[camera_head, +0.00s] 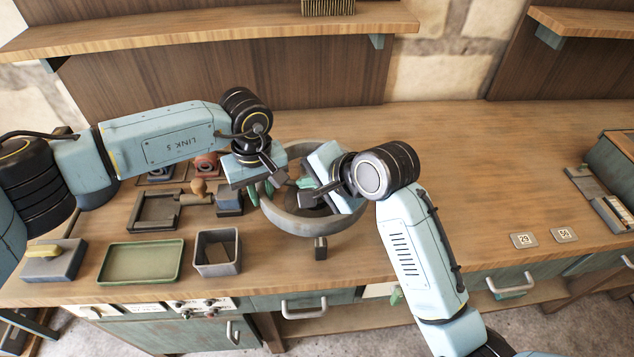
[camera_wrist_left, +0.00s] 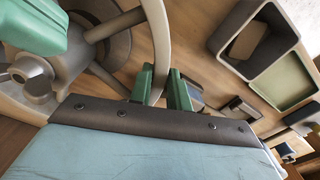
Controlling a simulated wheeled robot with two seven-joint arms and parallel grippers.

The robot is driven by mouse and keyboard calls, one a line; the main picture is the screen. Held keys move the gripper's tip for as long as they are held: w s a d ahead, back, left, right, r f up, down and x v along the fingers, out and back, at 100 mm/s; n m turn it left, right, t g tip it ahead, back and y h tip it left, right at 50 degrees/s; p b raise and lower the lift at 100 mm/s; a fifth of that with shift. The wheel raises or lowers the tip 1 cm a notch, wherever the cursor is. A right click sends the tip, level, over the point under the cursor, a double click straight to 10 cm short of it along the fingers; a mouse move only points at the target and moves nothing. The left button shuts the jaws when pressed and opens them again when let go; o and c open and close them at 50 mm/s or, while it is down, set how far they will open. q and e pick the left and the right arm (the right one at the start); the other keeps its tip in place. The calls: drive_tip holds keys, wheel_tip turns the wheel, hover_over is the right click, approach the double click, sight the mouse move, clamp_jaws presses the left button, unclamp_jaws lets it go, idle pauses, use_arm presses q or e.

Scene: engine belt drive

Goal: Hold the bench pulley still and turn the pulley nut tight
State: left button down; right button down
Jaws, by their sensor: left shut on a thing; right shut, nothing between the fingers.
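The bench pulley (camera_head: 318,226) is a large grey spoked wheel lying on the workbench. My left gripper (camera_head: 259,192) is shut on the left side of its rim. In the left wrist view its green fingertips (camera_wrist_left: 159,88) sit on both sides of the pulley rim (camera_wrist_left: 158,35). A grey nut with lobes (camera_wrist_left: 32,74) shows at the hub in that view. My right gripper (camera_head: 303,190) is shut and empty over the inside of the wheel. It hides the hub in the head view. A green block, apparently a finger of my right gripper (camera_wrist_left: 30,25), is close to the nut.
A green tray (camera_head: 141,278), a grey open box (camera_head: 217,270) and a grey block with a yellow top (camera_head: 52,262) stand at the front left. The bench right of my right arm is mostly clear.

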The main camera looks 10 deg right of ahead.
drive_tip(key=s+d+r, duration=0.1)
drive_tip(key=s+r, duration=0.5)
drive_tip(key=s, duration=0.1)
drive_tip(key=c, duration=2)
unclamp_jaws()
drive_tip(key=shift+s+r, duration=0.2)
drive_tip(key=shift+r, duration=0.1)
drive_tip(key=shift+c, duration=0.2)
drive_tip(key=shift+o, duration=1.1)
drive_tip(key=shift+r, duration=0.1)
drive_tip(key=shift+o, duration=1.3)
drive_tip(key=shift+w+r+n, duration=0.2)
drive_tip(key=shift+n, duration=0.5)
drive_tip(key=o, duration=0.3)
drive_tip(key=w+n, duration=0.1)
drive_tip(key=n, duration=0.1)
drive_tip(key=w+n, duration=0.1)
drive_tip(key=n, duration=0.1)
drive_tip(key=w+r+n+h, duration=0.1)
drive_tip(key=n, duration=0.1)
drive_tip(key=shift+w+d+r, duration=0.1)
drive_tip(key=shift+d, duration=0.05)
drive_tip(key=w+d+r+n+g+h, duration=0.1)
drive_tip(key=w+d+n+g, duration=0.4)
drive_tip(key=n, duration=0.6)
drive_tip(key=w+n+g, duration=0.2)
drive_tip(key=w+n, duration=0.5)
drive_tip(key=n, duration=0.3)
drive_tip(key=x, duration=1.1)
drive_tip(key=shift+s, duration=0.4)
